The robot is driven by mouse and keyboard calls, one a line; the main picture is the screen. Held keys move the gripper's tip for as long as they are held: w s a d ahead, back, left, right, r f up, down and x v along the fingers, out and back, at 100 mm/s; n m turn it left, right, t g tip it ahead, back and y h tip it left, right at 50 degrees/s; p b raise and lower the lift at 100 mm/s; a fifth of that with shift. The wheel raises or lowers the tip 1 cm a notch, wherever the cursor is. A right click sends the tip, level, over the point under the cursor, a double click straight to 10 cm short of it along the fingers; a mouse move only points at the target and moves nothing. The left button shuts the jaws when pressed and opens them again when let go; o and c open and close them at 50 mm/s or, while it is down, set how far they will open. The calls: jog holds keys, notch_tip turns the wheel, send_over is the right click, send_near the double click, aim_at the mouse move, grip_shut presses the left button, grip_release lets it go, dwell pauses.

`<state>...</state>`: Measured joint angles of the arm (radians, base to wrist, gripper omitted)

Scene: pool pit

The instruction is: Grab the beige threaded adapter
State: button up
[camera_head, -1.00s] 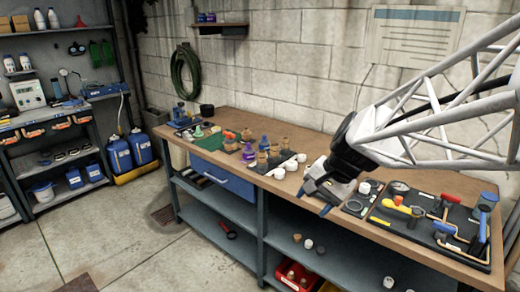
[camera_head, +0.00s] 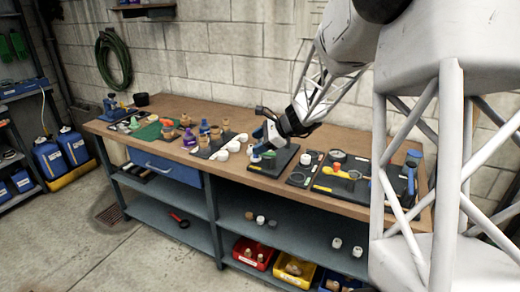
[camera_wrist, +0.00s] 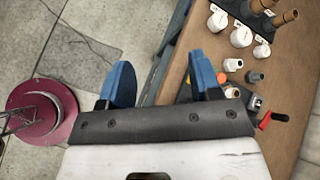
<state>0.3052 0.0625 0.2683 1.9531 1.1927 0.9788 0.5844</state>
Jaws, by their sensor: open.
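Several tan or beige fittings stand on a dark tray on the workbench; one beige fitting (camera_head: 186,120) shows left of centre in the head view. Tan posts (camera_wrist: 286,17) show at the top right of the wrist view, near white fittings (camera_wrist: 241,37). I cannot tell which one is the threaded adapter. My gripper (camera_head: 262,143) is over the bench's front part, right of these fittings. In the wrist view my gripper (camera_wrist: 161,80) has its blue fingers wide apart with nothing between them.
The wooden workbench (camera_head: 345,200) carries trays of tools, with a yellow-handled tool (camera_head: 340,172) at right. A red bin (camera_head: 252,252) and a yellow bin (camera_head: 292,270) holding tan parts sit below. A green hose (camera_head: 113,60) hangs on the wall.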

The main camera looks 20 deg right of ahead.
jog(key=w+d+f+m+t, duration=0.1)
jog(key=w+d+f+m, duration=0.1)
jog(key=w+d, duration=0.1)
jog(key=w+d+f+m+t, duration=0.1)
jog(key=w+d+f+m, duration=0.1)
jog(key=w+d+f, duration=0.1)
jog(key=w+d+f+m+t, duration=0.1)
jog(key=w+d+f+m, duration=0.1)
jog(key=w+d, duration=0.2)
jog(key=shift+w+d+f+m, duration=0.2)
jog(key=shift+w+f+m, duration=0.15)
jog(key=shift+w, duration=0.35)
jog(key=w+d+f+m+t, duration=0.1)
jog(key=d, duration=0.1)
jog(key=w+d+f+m, duration=0.1)
jog(key=w+d+f, duration=0.1)
jog(key=shift+w+d+f+m+t, duration=0.15)
jog(key=shift+m+t, duration=0.1)
jog(key=shift+t, duration=0.15)
jog(key=shift+d+f+h, duration=0.4)
jog(key=shift+d+f, duration=0.5)
jog(key=shift+d, duration=0.05)
jog(key=shift+x, duration=1.25)
jog(key=shift+a, duration=0.1)
jog(key=shift+x, duration=2.55)
jog(key=shift+r, duration=0.1)
